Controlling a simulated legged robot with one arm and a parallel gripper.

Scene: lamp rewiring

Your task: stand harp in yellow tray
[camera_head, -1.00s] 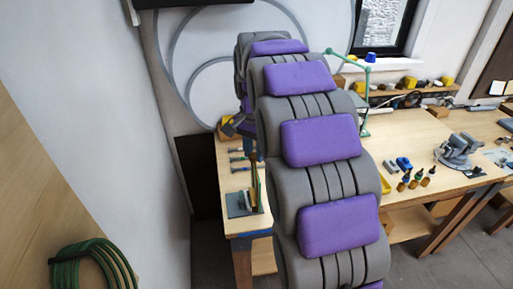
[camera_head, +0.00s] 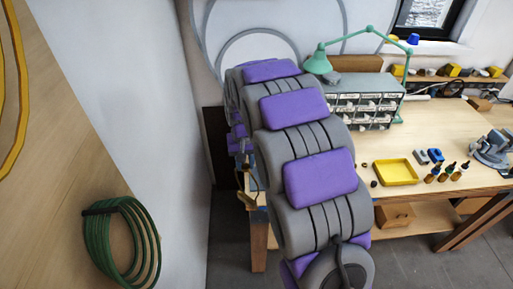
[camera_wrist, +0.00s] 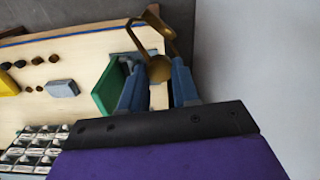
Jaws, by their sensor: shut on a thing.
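The harp (camera_wrist: 160,68) is a brass-coloured bent loop with a rounded plate, in the wrist view. My gripper (camera_wrist: 156,84) is shut on it between two blue-grey fingers, and the loop sticks out beyond the fingertips. The yellow tray (camera_head: 395,172) lies on the bench, right of my arm in the head view, and looks empty. Its edge also shows at the far left of the wrist view (camera_wrist: 7,82), well apart from the gripper. In the head view my arm hides most of the gripper area.
A green upright piece (camera_wrist: 108,88) is close beside the left finger. A grey block (camera_wrist: 62,88) and several small dark knobs lie between it and the tray. Labelled drawers (camera_head: 365,108) and a green lamp (camera_head: 318,64) stand behind the tray. Small bottles (camera_head: 447,172) stand right of it.

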